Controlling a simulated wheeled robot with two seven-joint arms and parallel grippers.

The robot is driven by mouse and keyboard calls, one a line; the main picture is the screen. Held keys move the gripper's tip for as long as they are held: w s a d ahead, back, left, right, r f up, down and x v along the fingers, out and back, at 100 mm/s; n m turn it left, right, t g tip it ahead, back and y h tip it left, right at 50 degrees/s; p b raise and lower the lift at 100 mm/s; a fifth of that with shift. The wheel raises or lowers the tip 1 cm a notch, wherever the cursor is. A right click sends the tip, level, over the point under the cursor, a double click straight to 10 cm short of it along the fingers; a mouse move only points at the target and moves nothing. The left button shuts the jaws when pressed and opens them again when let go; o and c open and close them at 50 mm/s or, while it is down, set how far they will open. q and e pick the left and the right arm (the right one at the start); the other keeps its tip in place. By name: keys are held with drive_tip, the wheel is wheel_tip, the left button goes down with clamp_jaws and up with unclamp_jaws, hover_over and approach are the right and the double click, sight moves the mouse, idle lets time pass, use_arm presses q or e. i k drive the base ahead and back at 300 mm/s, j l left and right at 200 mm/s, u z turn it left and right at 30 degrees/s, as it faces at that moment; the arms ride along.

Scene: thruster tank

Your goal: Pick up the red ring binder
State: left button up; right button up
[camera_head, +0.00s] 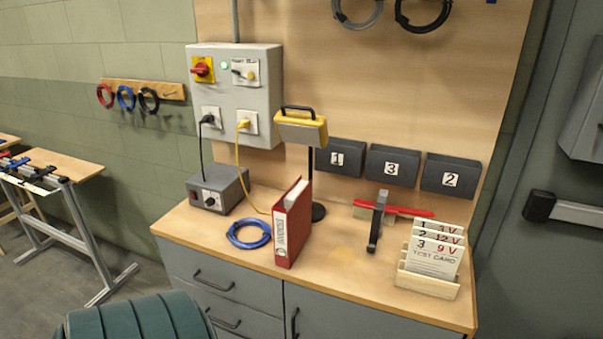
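The red ring binder (294,224) stands upright on the wooden worktop, near its front edge. Its spine, with a white label, faces the front, and pale pages show at the top. Nothing holds it. Neither of my grippers is in view.
A coiled blue cable (249,234) lies just left of the binder. A yellow lamp (301,129) on a dark stand rises close behind it. A grey box (217,189) sits at the back left. A grey upright piece with a red bar (378,220) and a card rack (427,280) stand right. A dark green ridged seat (138,318) is in front.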

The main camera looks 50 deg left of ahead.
sight(292, 213)
drive_tip(key=i+j, duration=0.2)
drive_tip(key=i+u, duration=0.1)
drive_tip(key=u, duration=1.75)
